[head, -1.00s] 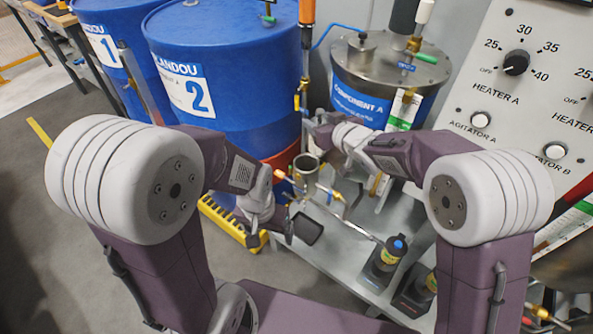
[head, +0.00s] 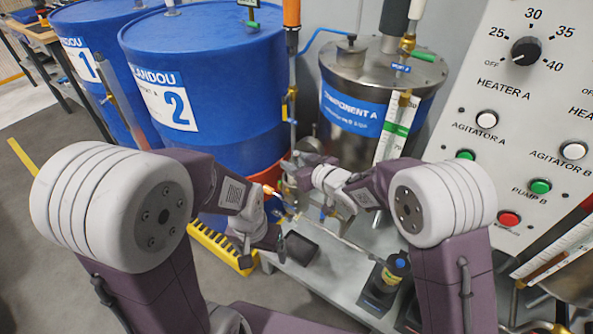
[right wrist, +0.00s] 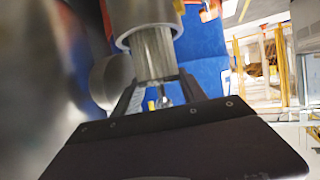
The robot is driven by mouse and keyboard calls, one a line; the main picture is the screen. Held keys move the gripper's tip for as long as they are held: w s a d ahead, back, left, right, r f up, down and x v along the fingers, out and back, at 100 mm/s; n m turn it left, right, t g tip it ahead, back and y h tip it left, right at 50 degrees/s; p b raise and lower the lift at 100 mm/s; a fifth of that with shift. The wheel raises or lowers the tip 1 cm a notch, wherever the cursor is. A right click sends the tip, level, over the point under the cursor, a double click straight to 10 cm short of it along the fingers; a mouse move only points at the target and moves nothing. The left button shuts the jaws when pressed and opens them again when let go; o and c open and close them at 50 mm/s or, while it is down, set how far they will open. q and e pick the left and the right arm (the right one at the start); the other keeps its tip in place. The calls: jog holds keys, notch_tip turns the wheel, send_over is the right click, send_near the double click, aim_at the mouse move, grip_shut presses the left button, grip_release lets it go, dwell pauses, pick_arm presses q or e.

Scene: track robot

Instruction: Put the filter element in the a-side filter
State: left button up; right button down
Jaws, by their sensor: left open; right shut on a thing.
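My right gripper (right wrist: 158,98) is shut on the filter element (right wrist: 153,55), a grey ridged cylinder. In the right wrist view, the element's far end sits within the rim of a round metal filter housing (right wrist: 128,34); how deep it goes is hidden. In the head view, my right gripper (head: 306,168) is at the pipework in front of the Component A tank, and the element cannot be made out. My left gripper (head: 263,243) is open and empty, low and to the left of the housing area, near the bench edge.
Blue drum 2 (head: 215,70) stands behind the left arm, and the Component A tank (head: 340,110) behind the right. A bottle (head: 392,274) stands on the grey bench (head: 325,272), near a dark tray (head: 298,248). The control panel (head: 500,110) is at the right.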

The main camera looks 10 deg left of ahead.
jog(key=shift+f, duration=0.95)
jog(key=shift+w+r, duration=0.1)
pick_arm(q)
jog(key=shift+f, duration=0.35)
jog(key=shift+f+b, duration=0.4)
jog(key=shift+f, duration=0.05)
pick_arm(e)
jog(key=shift+f, duration=0.55)
jog(key=c, duration=0.6)
grip_release()
jog(key=shift+c, duration=0.2)
